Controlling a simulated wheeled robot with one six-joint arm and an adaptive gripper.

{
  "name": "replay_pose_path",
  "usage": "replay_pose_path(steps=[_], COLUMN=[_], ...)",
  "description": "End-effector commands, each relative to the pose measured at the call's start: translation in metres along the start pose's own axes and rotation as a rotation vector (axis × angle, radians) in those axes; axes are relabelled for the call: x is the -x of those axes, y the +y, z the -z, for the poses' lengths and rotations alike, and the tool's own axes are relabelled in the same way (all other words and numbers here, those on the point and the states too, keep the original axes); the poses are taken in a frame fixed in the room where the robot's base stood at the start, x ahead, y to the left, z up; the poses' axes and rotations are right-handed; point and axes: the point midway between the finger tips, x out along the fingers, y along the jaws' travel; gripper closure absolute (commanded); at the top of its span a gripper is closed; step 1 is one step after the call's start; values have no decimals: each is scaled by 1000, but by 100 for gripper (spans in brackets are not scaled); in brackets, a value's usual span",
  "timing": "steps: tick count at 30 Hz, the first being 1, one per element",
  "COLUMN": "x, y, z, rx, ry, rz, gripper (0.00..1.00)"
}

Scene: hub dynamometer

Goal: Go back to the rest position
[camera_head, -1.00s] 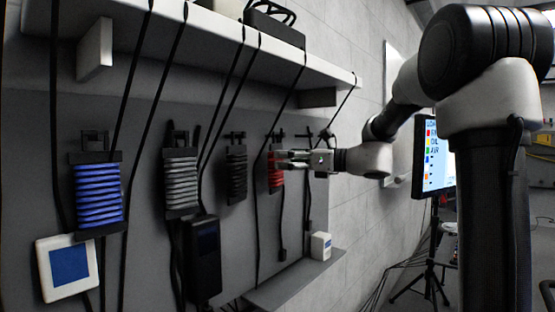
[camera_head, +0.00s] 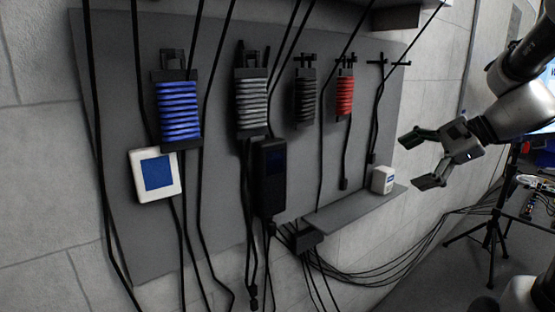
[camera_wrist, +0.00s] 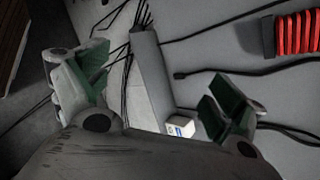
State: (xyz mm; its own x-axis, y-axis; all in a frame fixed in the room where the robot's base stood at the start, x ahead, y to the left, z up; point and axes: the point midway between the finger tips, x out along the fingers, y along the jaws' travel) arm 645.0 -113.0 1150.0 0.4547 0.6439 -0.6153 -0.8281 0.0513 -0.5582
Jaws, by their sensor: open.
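My gripper (camera_head: 425,158) is open and empty in the head view, at the right, apart from the wall panel (camera_head: 222,190). Its two fingers point left, with green inner pads. In the wrist view my gripper (camera_wrist: 155,95) also shows open, with nothing between its fingers. A red coil (camera_head: 344,96) hangs on the panel to the left of my gripper. It also shows in the wrist view (camera_wrist: 298,33) at the top right.
A blue coil (camera_head: 179,110), a light grey coil (camera_head: 251,105) and a dark coil (camera_head: 305,98) hang on the panel. A small white box (camera_head: 382,179) stands on a grey shelf (camera_head: 345,212). Black cables hang down and run along the floor to a tripod (camera_head: 490,225).

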Motion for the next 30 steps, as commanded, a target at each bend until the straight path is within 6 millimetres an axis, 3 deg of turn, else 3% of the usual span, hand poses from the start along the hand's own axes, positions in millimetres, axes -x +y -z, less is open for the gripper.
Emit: replay_pose_path(steps=[1,3,6,9,13,18,30], x=[6,22,53,80,93,91,89], y=[37,85,137,161,174,168,168], z=[0,6,14,16,6,-15,-16], rx=[172,447,854,1160,1353,1457,1464], ry=[71,161,254,316,366,379,371], rz=[-111,-287,-537,-710,-778,-725,-723], gripper=[5,5,5,5,5,5,5])
